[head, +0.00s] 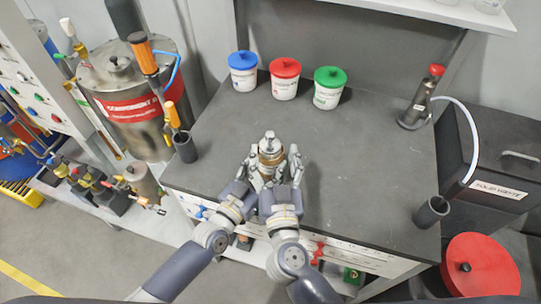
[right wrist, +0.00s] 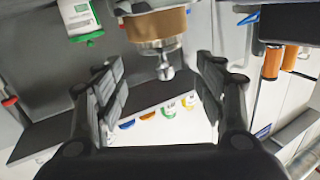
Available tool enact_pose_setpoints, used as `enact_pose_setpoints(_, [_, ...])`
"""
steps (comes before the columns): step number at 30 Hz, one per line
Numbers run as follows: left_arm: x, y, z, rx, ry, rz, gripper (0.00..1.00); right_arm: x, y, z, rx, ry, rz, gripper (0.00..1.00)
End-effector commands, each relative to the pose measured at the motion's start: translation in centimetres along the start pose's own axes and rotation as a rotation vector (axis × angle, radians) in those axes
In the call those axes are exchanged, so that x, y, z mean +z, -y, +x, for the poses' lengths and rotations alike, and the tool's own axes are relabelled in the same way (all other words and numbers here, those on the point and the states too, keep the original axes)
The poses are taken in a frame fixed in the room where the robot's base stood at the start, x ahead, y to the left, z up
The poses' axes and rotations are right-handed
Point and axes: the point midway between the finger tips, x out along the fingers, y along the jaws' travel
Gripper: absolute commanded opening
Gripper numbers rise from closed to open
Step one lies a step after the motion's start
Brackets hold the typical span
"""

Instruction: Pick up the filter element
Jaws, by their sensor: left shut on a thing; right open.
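A silver, knob-topped cylindrical assembly (head: 269,143) stands upright near the front edge of the dark bench, in the middle of the head view. A tan band (head: 271,158) runs around it; this may be the filter element, but I cannot be sure. My left gripper (head: 257,168) is shut on the lower part of this assembly, from its left side. My right gripper (head: 288,166) is open beside its right side. In the right wrist view, the tan band (right wrist: 156,24) and silver knob (right wrist: 165,72) show beyond and between the spread fingers (right wrist: 160,100). The assembly's lower part is hidden by the grippers.
White tubs with blue (head: 242,60), red (head: 285,67) and green (head: 330,76) lids stand at the back of the bench (head: 375,160). Dark cylindrical holders (head: 185,147) (head: 431,211) stand at both sides. The bench's right half is mostly clear.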

Motion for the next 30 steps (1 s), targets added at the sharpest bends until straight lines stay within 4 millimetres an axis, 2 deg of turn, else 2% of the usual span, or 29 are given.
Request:
enact_pose_setpoints(5, [0.2,0.0,0.0,0.000,0.004,0.000,0.28,-0.1,-0.1,1.5,0.001,-0.002,0.001,0.65])
enact_pose_setpoints(12, [0.2,0.0,0.0,0.000,0.004,0.000,0.28,-0.1,-0.2,4.9,0.000,-0.002,0.001,0.65])
enact_pose_setpoints(21, [0.2,0.1,0.0,0.000,0.004,0.001,0.28,0.1,-0.2,5.6,0.000,0.000,0.000,0.65])
enact_pose_setpoints(22, [0.2,0.1,0.0,0.000,0.004,0.001,0.28,0.1,-0.2,5.6,0.000,0.000,0.000,0.62])
enact_pose_setpoints(27, [0.2,0.0,0.0,0.000,0.004,0.000,0.28,0.1,-0.3,5.5,0.001,0.000,0.000,0.24])
enact_pose_setpoints(30, [0.2,0.0,-0.1,0.000,0.004,0.000,0.27,0.1,-0.3,5.6,0.001,0.000,0.000,0.05])
